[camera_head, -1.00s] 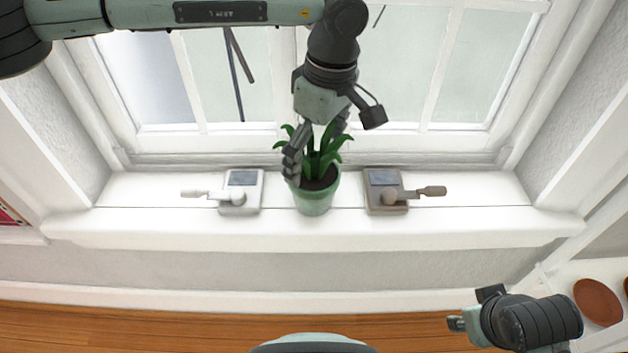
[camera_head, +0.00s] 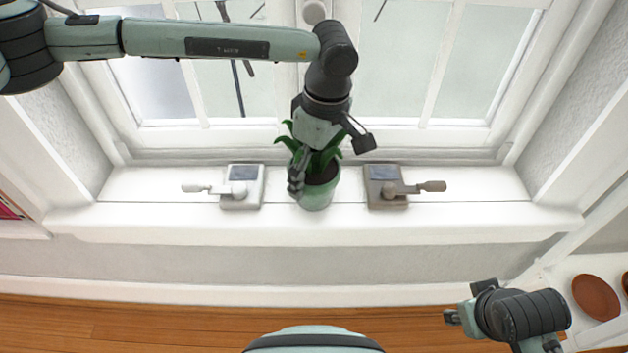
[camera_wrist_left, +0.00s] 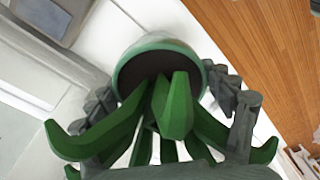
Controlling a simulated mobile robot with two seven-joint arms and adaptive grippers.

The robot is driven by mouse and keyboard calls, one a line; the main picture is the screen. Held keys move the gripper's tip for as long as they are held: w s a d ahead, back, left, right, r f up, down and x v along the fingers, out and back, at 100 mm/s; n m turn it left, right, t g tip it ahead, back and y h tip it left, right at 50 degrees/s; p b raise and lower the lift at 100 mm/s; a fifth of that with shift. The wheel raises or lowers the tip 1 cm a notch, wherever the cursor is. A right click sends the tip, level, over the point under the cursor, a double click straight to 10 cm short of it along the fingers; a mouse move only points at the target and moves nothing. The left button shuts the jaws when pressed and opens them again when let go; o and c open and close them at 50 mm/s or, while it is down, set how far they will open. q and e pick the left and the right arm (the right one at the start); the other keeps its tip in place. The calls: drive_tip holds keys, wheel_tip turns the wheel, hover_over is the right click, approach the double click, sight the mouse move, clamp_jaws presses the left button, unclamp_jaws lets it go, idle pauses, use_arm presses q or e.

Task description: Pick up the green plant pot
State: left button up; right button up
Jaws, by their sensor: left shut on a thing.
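The green plant pot (camera_head: 320,196) holds dark soil and a plant with long green leaves. It stands on or just over the white window sill; I cannot tell whether its base touches. My left gripper (camera_head: 314,177) comes down over the plant and is shut on the pot, one finger on its left side and the other mostly hidden. In the left wrist view, the pot's green rim (camera_wrist_left: 152,45) sits between the two grey fingers, with leaves in front of it. My right gripper (camera_head: 453,318) is at the lower right, far from the pot; its jaws are too small to read.
A white crank device (camera_head: 242,187) stands left of the pot and a brown-grey one (camera_head: 386,187) stands right, both close by. The window (camera_head: 400,85) is behind. A reddish-brown plate (camera_head: 596,297) lies at far right. Bare sill (camera_head: 480,190) extends to the right.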

use_arm(q)
drive_tip(key=c, duration=0.7)
drive_tip(key=shift+c, duration=0.4)
drive_tip(key=shift+r, duration=0.15)
